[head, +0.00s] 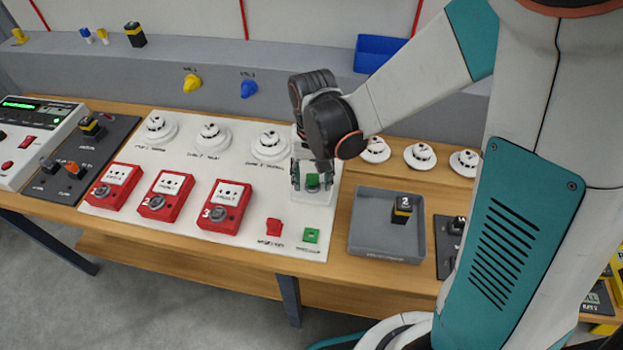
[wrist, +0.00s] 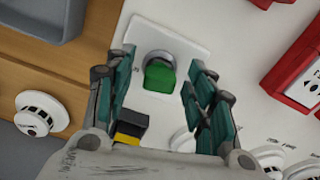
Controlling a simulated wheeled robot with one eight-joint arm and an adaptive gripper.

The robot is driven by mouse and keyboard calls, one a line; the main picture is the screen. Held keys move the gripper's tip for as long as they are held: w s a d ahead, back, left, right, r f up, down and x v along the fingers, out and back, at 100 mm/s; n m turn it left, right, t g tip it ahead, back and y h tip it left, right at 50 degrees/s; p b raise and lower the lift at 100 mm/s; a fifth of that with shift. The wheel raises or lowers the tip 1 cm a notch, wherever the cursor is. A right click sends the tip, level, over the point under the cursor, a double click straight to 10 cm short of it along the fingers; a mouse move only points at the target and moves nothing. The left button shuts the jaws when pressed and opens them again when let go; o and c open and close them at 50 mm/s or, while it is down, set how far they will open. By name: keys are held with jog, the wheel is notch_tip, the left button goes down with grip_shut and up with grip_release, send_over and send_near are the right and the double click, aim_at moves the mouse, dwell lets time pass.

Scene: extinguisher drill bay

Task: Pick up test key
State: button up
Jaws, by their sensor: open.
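A green-headed piece, which looks like a key, stands in a round metal socket on a small white plate, between my fingers in the head view (head: 313,180) and in the wrist view (wrist: 159,77). I cannot read a label naming it the test key. My gripper (wrist: 160,70) is open, with one finger on each side of the green head and no clear contact. In the head view my gripper (head: 312,187) points down over the plate. A black and yellow block (wrist: 130,128) shows near the gripper's base in the wrist view, partly hidden.
Red call points (head: 223,206) and white detectors (head: 270,147) stand on the white board left of my gripper. A red piece (head: 274,227) and a green square (head: 311,236) sit in front. A grey tray (head: 371,249) with a black and yellow block (head: 402,210) lies to the right.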

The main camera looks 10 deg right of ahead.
jog(key=shift+f, duration=0.35)
jog(key=shift+r, duration=0.1)
jog(key=c, duration=0.9)
jog(key=shift+c, duration=0.4)
